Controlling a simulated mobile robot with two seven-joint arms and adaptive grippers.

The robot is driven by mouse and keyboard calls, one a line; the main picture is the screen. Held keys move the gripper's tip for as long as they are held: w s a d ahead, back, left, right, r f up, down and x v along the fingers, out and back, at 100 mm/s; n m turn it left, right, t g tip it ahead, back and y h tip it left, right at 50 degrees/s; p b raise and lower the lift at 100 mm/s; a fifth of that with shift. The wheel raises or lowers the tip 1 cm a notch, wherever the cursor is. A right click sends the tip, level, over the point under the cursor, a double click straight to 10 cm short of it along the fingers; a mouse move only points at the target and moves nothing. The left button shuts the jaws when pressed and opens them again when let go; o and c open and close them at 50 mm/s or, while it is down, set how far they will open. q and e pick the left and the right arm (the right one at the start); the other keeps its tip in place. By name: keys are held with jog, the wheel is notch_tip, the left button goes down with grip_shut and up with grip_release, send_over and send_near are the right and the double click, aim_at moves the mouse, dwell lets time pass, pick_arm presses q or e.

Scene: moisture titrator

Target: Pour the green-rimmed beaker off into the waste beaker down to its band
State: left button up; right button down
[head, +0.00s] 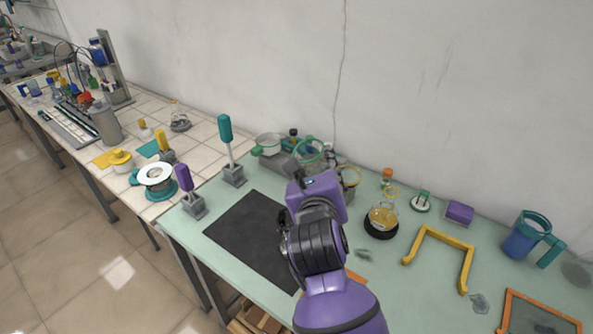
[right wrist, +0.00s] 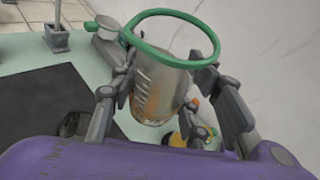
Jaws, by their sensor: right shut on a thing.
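The green-rimmed beaker (right wrist: 158,88) is clear glass with pale marks on its wall and an orange-brown tint low down. My right gripper (right wrist: 168,98) is shut around its sides, below the rim. In the head view the green rim (head: 309,150) shows just beyond my right gripper (head: 312,180), whose body hides most of the beaker. A yellow-rimmed vessel (head: 350,176) stands partly hidden behind the gripper. I cannot tell whether it is the waste beaker. The fill level against the band is unclear. My left gripper is not in view.
A black mat (head: 245,235) lies left of my arm. A round flask (head: 382,219) with yellow contents sits on a black ring to the right. A yellow frame (head: 440,250), a blue jug (head: 527,235) and a purple block (head: 459,212) stand farther right. A wall closes the back.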

jog(key=shift+f, duration=0.4)
notch_tip(320, 180, down, 3)
jog(key=shift+f+b, duration=0.1)
jog(key=shift+b, duration=0.45)
jog(key=shift+w+d+r+n+t+h+b, duration=0.1)
jog(key=shift+d+r+n+t+h+b, duration=0.15)
jog(key=shift+n, duration=0.2)
jog(key=shift+w+d+r+n+t+h+b, duration=0.1)
jog(key=shift+r+n+t+h+b, duration=0.1)
jog(key=shift+r+n+t, duration=0.2)
jog(key=shift+d+r+n, duration=0.1)
jog(key=shift+r+n, duration=0.15)
jog(key=shift+r, duration=0.15)
jog(key=shift+f, duration=0.45)
jog(key=shift+f+b, duration=0.5)
jog(key=shift+f, duration=0.2)
pick_arm(q)
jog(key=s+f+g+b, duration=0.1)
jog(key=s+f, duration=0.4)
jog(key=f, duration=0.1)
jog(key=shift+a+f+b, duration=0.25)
jog(key=shift+b, duration=0.05)
pick_arm(e)
jog(key=shift+w+d+f+n+t, duration=0.15)
jog(key=shift+f+n+t, duration=0.25)
jog(key=shift+f, duration=0.45)
jog(key=shift+s+d+f+n+t, duration=0.2)
jog(key=shift+f+n, duration=0.3)
jog(key=shift+f, duration=0.35)
